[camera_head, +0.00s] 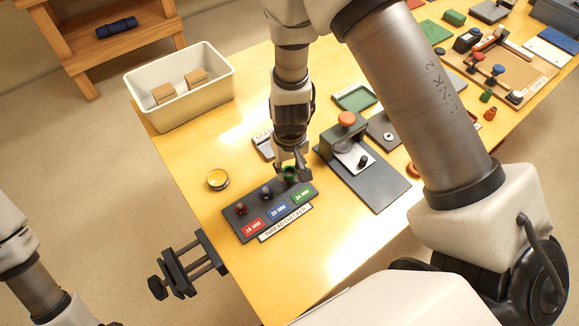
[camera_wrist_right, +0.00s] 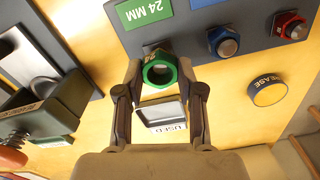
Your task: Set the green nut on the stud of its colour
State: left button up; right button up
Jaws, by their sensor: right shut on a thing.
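The green nut (camera_wrist_right: 160,72) is held between the two fingertips of my right gripper (camera_wrist_right: 160,88), which is shut on it. In the head view the right gripper (camera_head: 291,168) holds the green nut (camera_head: 289,175) at the back edge of the thread checker board (camera_head: 239,223), by its green 24 MM label. In the wrist view the 24 MM stud (camera_wrist_right: 152,47) shows only partly, just beyond the nut, which hides most of it. The nut's hole looks off to one side of this stud; the height gap cannot be told. My left gripper is out of view.
A blue stud (camera_wrist_right: 223,42) and a red stud (camera_wrist_right: 290,26) stand along the same board. A grease tin (camera_head: 218,180) lies left of it, a grey USED tray (camera_head: 263,146) behind. A press with an orange knob (camera_head: 346,119) stands close on the right.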

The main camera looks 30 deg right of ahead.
jog(key=shift+f+b, duration=0.7)
jog(key=shift+f, duration=0.05)
dwell(0.3)
jog(key=o, duration=1.4)
notch_tip(320, 180, up, 8)
jog(key=p, duration=0.7)
jog(key=shift+r, duration=0.1)
